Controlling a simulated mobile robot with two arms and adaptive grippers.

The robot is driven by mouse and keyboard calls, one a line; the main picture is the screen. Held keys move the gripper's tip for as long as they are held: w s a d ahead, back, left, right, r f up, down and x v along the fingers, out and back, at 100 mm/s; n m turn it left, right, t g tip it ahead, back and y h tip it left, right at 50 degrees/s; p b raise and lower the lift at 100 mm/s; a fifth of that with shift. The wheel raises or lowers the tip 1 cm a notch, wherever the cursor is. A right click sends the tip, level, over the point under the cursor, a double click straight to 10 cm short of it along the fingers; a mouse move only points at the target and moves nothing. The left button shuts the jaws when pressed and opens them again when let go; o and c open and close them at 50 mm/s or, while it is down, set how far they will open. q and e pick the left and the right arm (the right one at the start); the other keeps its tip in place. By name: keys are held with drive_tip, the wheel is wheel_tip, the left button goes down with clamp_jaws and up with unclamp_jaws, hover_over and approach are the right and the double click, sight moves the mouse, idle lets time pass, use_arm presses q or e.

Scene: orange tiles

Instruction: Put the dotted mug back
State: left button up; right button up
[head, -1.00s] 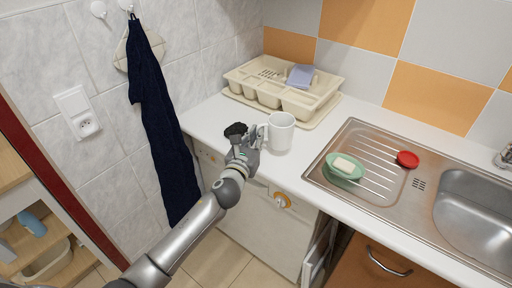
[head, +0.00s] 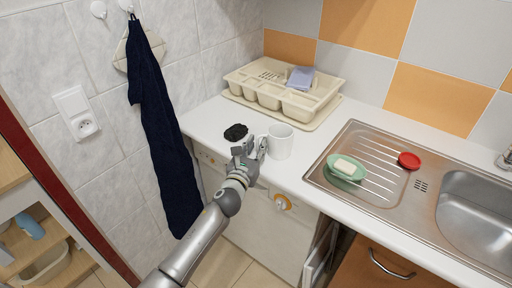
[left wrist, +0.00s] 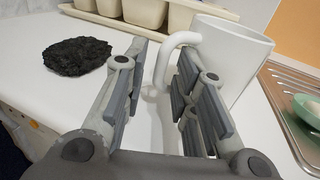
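A white mug (head: 280,141) stands upright on the white counter, its handle towards my left gripper (head: 250,148); no dots show on the sides I see. In the left wrist view the mug (left wrist: 236,52) is just past the right finger. My left gripper (left wrist: 162,55) is open, its fingers apart. The mug's handle (left wrist: 165,62) reaches into the gap between the fingertips, nearer the right finger. I cannot tell whether a finger touches it. My right gripper does not show.
A black, rough lump (head: 236,132) lies on the counter left of the gripper. A cream dish rack (head: 270,96) with a blue-grey item stands behind. A steel sink (head: 360,190) at right holds a green soap dish (head: 338,174) and a red round thing (head: 409,160). Counter right of the mug is clear.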

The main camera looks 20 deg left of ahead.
use_arm(q)
drive_tip(key=shift+r, duration=0.15)
drive_tip(key=s, duration=1.2)
drive_tip(key=s+a+f+n+g, duration=0.1)
drive_tip(key=s+f+n+g, duration=0.3)
drive_tip(key=f, duration=0.8)
drive_tip(key=s+a+f+n+g+y, duration=0.15)
drive_tip(key=s+f+n, duration=0.25)
drive_tip(key=f+n, duration=0.55)
drive_tip(key=s+a+f+n+g+h, duration=0.1)
drive_tip(key=s+f+n+g, duration=0.3)
drive_tip(key=f, duration=1)
drive_tip(key=s+f+n+g, duration=0.2)
drive_tip(key=s+f+n, duration=0.3)
drive_tip(key=s, duration=0.7)
drive_tip(key=s+f+n+g, duration=0.3)
drive_tip(key=s+f+n, duration=0.3)
drive_tip(key=s, duration=0.6)
drive_tip(key=s+f+n+g, duration=0.2)
drive_tip(key=s+f+n, duration=0.3)
drive_tip(key=s+f, duration=0.4)
drive_tip(key=s, duration=0.3)
drive_tip(key=shift+s, duration=0.2)
